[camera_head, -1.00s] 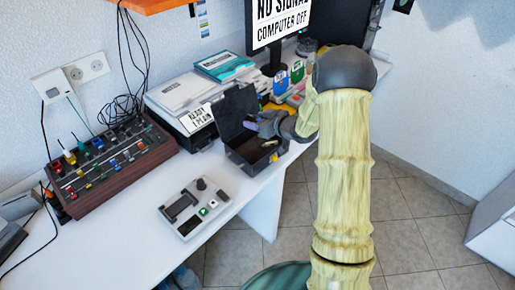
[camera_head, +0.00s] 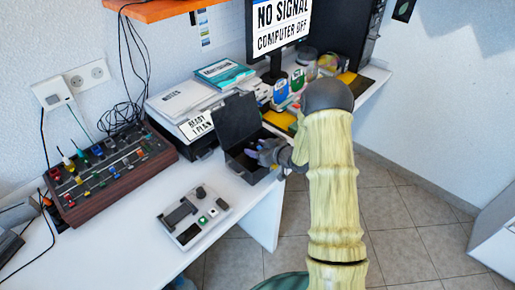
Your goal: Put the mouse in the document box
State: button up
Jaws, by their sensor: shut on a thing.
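The document box appears to be the black box (camera_head: 236,161) on the desk, with its lid (camera_head: 236,118) raised at the back. My gripper (camera_head: 262,153) is at the right part of its opening, low over or just inside it. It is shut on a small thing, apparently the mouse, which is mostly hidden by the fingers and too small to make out. My pale arm comes in from the lower right and hides part of the desk behind it.
A printer with papers (camera_head: 182,106) stands left of the box. A grey control panel (camera_head: 194,216) lies in front, and a brown switch board (camera_head: 110,172) is at left. A monitor (camera_head: 282,25) and several small containers stand behind. The desk's front edge is close to the box.

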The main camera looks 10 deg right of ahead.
jog(key=shift+f, duration=0.25)
jog(key=shift+s+f+b, duration=0.2)
jog(key=shift+f+b, duration=0.15)
jog(key=shift+b, duration=0.05)
jog(key=o, duration=1)
jog(key=shift+s+f, duration=0.1)
jog(key=shift+f, duration=0.1)
jog(key=shift+r+p, duration=0.4)
jog(key=shift+r, duration=0.15)
jog(key=shift+s+d+r, duration=0.15)
jog(key=shift+d, duration=0.15)
jog(key=v, duration=1.1)
jog(key=shift+r, duration=0.3)
